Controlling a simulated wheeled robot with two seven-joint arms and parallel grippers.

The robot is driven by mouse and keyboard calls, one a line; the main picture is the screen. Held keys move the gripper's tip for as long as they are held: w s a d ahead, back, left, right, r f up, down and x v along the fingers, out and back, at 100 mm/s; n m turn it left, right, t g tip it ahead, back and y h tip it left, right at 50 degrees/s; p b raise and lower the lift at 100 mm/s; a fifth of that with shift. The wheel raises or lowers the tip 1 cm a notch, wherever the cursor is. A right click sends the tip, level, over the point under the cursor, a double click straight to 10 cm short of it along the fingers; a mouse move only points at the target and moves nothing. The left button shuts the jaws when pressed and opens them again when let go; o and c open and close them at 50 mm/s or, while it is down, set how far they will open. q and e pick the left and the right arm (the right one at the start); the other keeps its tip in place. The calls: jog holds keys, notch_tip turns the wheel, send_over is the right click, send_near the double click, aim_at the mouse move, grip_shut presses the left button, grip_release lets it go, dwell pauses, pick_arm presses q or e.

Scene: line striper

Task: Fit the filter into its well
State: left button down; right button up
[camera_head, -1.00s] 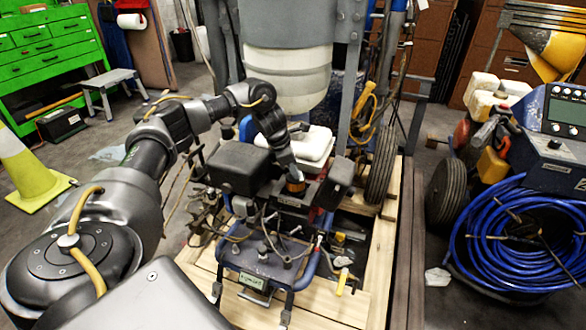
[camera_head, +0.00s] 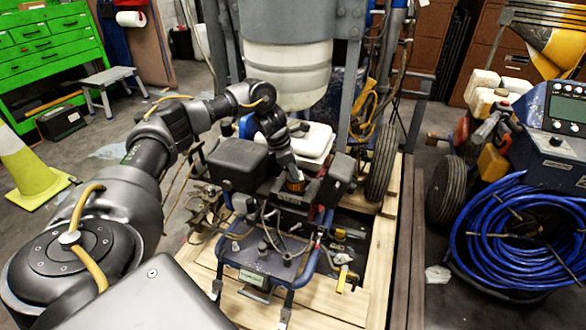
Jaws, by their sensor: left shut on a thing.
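My left gripper (camera_head: 293,174) comes in from the left and points down over the line striper (camera_head: 262,255). It is shut on the filter (camera_head: 295,186), a small orange-brown cylinder. The filter is upright, at the dark block between two black housings (camera_head: 238,166). The well is hidden under the filter and gripper, so I cannot tell how deep the filter sits. My right gripper is not in view.
A white tank (camera_head: 312,143) stands just behind the filter. A wheel (camera_head: 380,165) and wooden pallet boards (camera_head: 335,300) are at the right. Blue coiled hose (camera_head: 515,235) lies far right. A traffic cone (camera_head: 28,175) stands at the left.

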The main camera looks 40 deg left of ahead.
pick_arm(q)
jog(key=shift+f+b, duration=0.3)
jog(key=shift+f, duration=0.35)
jog(key=c, duration=0.9)
grip_release()
jog(key=shift+c, duration=0.2)
